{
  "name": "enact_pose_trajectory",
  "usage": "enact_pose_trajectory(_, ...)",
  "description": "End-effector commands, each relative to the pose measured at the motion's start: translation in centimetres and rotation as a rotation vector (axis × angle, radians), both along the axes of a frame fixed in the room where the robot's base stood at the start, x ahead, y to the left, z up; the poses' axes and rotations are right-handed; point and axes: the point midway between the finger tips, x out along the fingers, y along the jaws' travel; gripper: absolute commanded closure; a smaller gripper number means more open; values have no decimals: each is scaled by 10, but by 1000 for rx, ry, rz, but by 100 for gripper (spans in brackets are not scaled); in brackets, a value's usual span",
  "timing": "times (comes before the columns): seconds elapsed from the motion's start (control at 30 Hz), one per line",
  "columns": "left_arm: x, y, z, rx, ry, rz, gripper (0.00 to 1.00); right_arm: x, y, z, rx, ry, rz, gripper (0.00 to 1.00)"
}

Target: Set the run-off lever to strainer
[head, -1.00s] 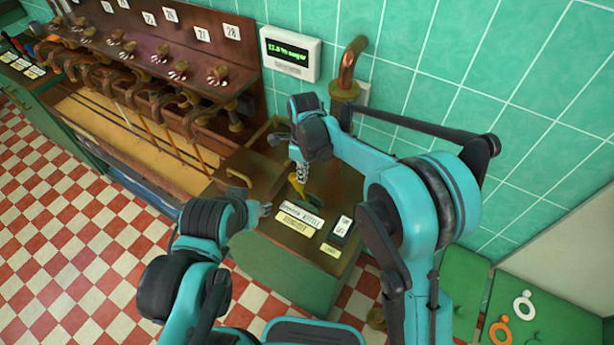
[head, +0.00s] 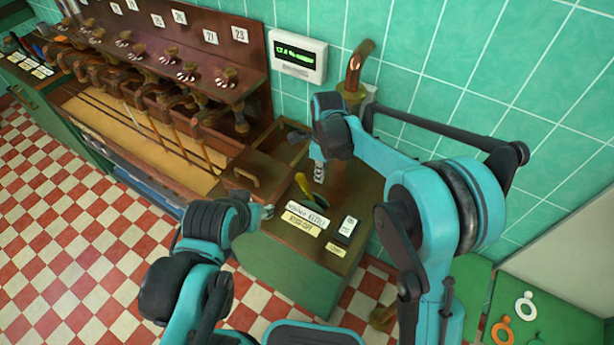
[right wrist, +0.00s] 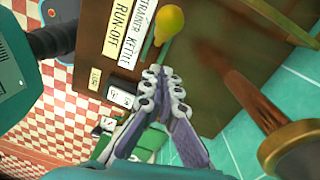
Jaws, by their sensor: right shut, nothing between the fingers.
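The run-off lever (head: 304,187), with a yellow handle, stands on the brown cabinet top behind a white label strip (head: 308,219) reading strainer and kettle.
A copper pipe (head: 357,65) rises behind my right gripper, near the tiled wall. A small black-and-white switch block (head: 345,229) sits right of the labels. A wall display (head: 298,56) hangs above. A rack of copper spouts (head: 185,72) fills the left.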

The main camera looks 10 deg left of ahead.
Motion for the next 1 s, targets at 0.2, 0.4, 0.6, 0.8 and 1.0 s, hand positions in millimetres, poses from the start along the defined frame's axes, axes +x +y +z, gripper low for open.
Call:
enact_pose_trajectory(0.2,0,0,14,0,0,0,60,6,11,56,-2,1,1,100)
enact_pose_trajectory(0.4,0,0,20,0,0,0,60,10,17,86,-3,2,1,100)
enact_pose_trajectory(0.6,0,0,21,0,0,0,60,11,19,96,-4,2,0,100)
enact_pose_trajectory(0.8,0,0,21,0,0,0,60,12,19,97,-4,2,0,100)
enact_pose_trajectory(1.0,0,0,21,0,0,0,60,11,19,96,-4,2,0,100)
